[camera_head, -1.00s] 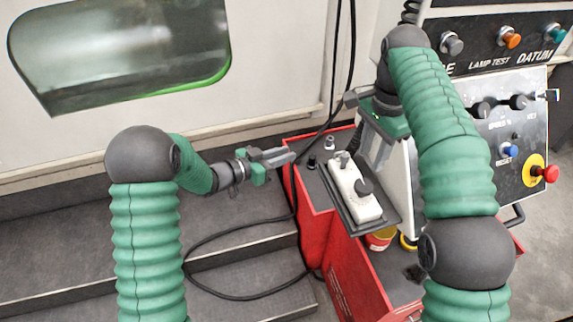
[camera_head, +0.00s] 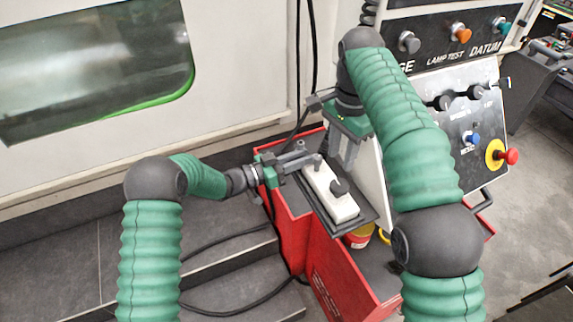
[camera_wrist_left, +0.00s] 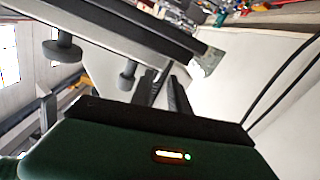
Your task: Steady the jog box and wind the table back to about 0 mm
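My left gripper (camera_head: 308,157) reaches in from the left at the box's far end. Its fingers look slightly parted, and contact with the box cannot be told. The left wrist view shows the fingers (camera_wrist_left: 164,88) near two hanging knobs (camera_wrist_left: 127,75). My right gripper (camera_head: 345,155) points down beyond the box, beside the console. Its fingertips are partly hidden.
The red cabinet (camera_head: 290,235) stands between dark steps (camera_head: 80,240) on the left and the control console (camera_head: 470,130) on the right, with a red stop button (camera_head: 512,156). Black cables hang behind and loop over the steps. A red and yellow tin (camera_head: 358,237) sits below the tray.

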